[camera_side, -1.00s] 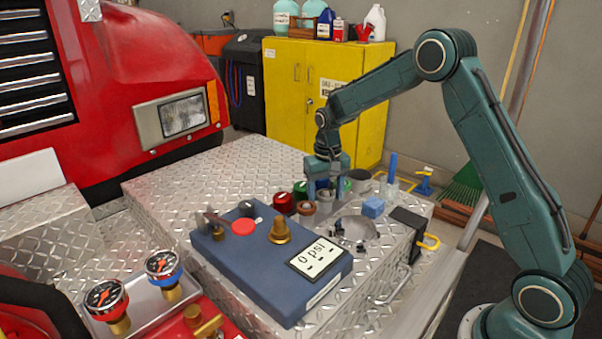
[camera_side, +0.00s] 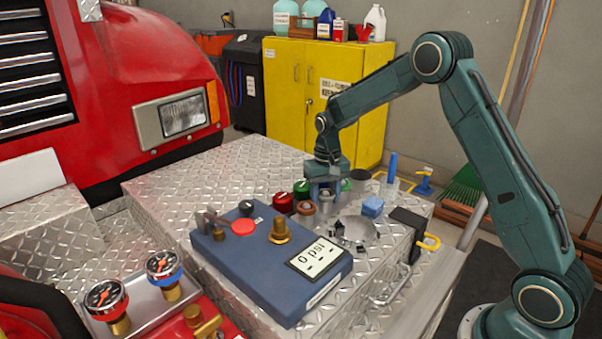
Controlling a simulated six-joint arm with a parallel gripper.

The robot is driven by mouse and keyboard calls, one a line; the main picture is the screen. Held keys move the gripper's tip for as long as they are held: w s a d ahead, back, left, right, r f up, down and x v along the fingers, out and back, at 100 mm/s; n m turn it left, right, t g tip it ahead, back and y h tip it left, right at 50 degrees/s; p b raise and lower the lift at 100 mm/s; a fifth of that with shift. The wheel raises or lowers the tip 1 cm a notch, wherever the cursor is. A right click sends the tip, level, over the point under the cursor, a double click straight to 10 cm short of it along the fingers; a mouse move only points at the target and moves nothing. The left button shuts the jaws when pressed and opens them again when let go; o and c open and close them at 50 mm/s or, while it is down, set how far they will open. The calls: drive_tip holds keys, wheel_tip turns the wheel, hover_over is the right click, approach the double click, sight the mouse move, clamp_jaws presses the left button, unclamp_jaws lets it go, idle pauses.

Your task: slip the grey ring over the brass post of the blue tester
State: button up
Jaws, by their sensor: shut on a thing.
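The blue tester (camera_side: 240,258) lies on the diamond-plate deck, with a "0 psi" display at its right end. Its brass post (camera_side: 280,230) stands upright near the middle of its top, with nothing around it. My gripper (camera_side: 325,193) points down behind and to the right of the tester, among several small round parts. It is shut on the grey ring (camera_side: 326,203), which shows small and partly covered by the fingers. I cannot tell whether the ring touches the deck.
Red (camera_side: 283,203), brown (camera_side: 306,208) and green (camera_side: 301,189) round parts stand close left of my gripper. A blue block (camera_side: 373,206) and a round recess (camera_side: 356,232) with small dark parts lie to the right. The deck's left part is clear.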

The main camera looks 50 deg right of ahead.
sight(279, 217)
drive_tip(key=shift+r, duration=0.15)
drive_tip(key=shift+r, duration=2.25)
drive_tip(key=a+r+n, duration=0.1)
drive_tip(key=a, duration=0.5)
drive_tip(key=s+a+r+n, duration=0.1)
drive_tip(key=a+r+n, duration=0.1)
drive_tip(key=a, duration=0.4)
drive_tip(key=s+a+r+n, duration=0.1)
drive_tip(key=a+r+n, duration=0.1)
drive_tip(key=a, duration=0.4)
drive_tip(key=shift+r, duration=0.25)
drive_tip(key=shift+s+a+r, duration=0.2)
drive_tip(key=shift+s+a, duration=0.05)
drive_tip(key=shift+a, duration=0.3)
drive_tip(key=shift+f, duration=0.15)
drive_tip(key=shift+f, duration=1.85)
